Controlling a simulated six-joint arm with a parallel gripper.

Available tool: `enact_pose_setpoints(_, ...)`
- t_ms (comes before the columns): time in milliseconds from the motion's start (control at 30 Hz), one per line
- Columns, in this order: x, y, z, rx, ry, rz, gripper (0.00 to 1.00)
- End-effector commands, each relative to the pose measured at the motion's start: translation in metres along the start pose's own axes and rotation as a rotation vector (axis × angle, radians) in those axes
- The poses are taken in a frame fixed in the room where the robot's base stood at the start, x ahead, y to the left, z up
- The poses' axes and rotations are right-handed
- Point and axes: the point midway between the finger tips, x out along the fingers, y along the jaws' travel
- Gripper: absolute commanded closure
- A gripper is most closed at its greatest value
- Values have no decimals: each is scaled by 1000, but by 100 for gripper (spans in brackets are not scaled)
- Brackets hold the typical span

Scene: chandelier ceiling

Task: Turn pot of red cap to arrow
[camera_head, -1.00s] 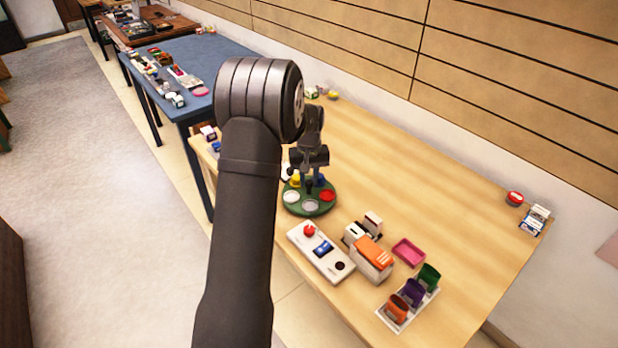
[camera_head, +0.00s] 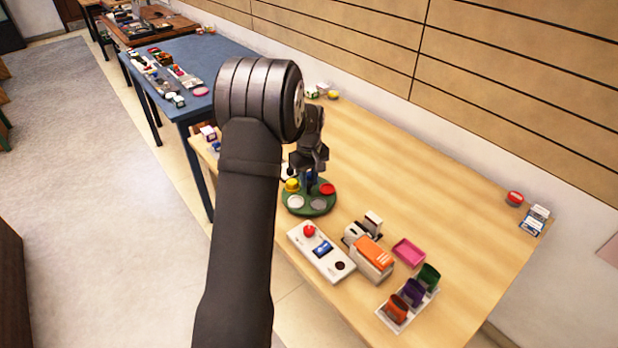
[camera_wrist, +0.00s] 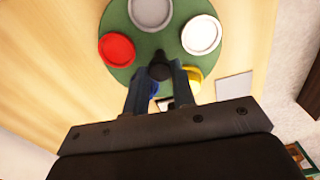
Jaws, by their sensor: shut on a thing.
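A round green turntable (camera_head: 308,209) on the wooden table carries several pots. The red-capped pot (camera_head: 327,188) is at its right side; it also shows in the wrist view (camera_wrist: 117,49) at left. The yellow one (camera_head: 292,184) is at the left, with white (camera_head: 296,202) and grey (camera_head: 318,204) ones at the front. A blue one (camera_wrist: 152,88) is partly hidden behind a finger. My gripper (camera_wrist: 160,74) is shut on the black centre knob (camera_wrist: 160,70) of the turntable. I cannot make out an arrow in either view.
In front stand a white panel with a red knob (camera_head: 321,252), an orange-topped box (camera_head: 373,256), a pink tray (camera_head: 408,252) and a rack of coloured holders (camera_head: 408,304). A pale card (camera_wrist: 235,86) lies beside the turntable.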

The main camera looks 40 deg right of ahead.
Motion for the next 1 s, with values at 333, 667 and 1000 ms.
enact_pose_setpoints(333,-1,0,-1,-173,2,2,100)
enact_pose_setpoints(667,-2,0,-1,-338,2,3,100)
enact_pose_setpoints(1000,-2,0,-1,-508,3,3,100)
